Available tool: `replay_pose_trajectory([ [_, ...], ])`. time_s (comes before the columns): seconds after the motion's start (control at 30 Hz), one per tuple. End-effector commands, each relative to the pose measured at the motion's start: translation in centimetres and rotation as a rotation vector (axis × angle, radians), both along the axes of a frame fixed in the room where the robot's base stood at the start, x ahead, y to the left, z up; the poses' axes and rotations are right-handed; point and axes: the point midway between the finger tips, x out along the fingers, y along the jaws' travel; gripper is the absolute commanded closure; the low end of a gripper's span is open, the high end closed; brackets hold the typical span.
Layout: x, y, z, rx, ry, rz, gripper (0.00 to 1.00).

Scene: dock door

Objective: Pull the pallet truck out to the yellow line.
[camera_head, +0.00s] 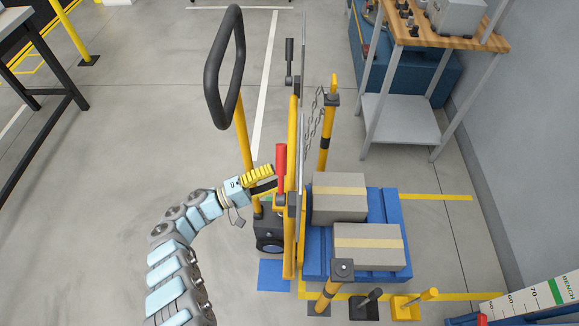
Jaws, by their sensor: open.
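The pallet truck has a black loop handle (213,85) on a yellow shaft (244,145) and a dark wheeled base (268,238), partly hidden behind my gripper and a yellow upright. Its forks are not visible. A blue pallet (389,205) with two taped cartons (340,206) (368,254) lies right of the base. Yellow floor lines run beside the pallet, one behind (440,197) and one in front (440,296). My gripper (272,180) is open, reaching from the left beside a red grip (281,163) on the yellow upright (292,130). Contact with the grip cannot be told.
A tall thin panel edge (301,110) stands between the truck and pallet. Yellow posts (327,135) (332,288) flank the pallet, with chains at the back one. A shelved bench (400,118) stands back right.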

Motion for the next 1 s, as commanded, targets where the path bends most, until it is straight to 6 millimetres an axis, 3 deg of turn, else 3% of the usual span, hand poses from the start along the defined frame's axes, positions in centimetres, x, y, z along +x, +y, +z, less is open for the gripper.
replay_pose_trajectory([
  [0.2, 1.1, -2.8, 0.6, 0.001, 0.000, 0.001, 0.44],
  [0.4, 1.8, -4.3, 0.9, 0.002, -0.001, 0.001, 0.44],
  [0.8, 2.0, -4.8, 1.0, 0.004, 0.000, 0.002, 0.44],
  [0.87, 2.0, -4.9, 1.0, 0.004, -0.001, 0.001, 0.58],
  [1.0, 2.0, -4.9, 1.0, 0.003, -0.001, 0.001, 0.98],
])
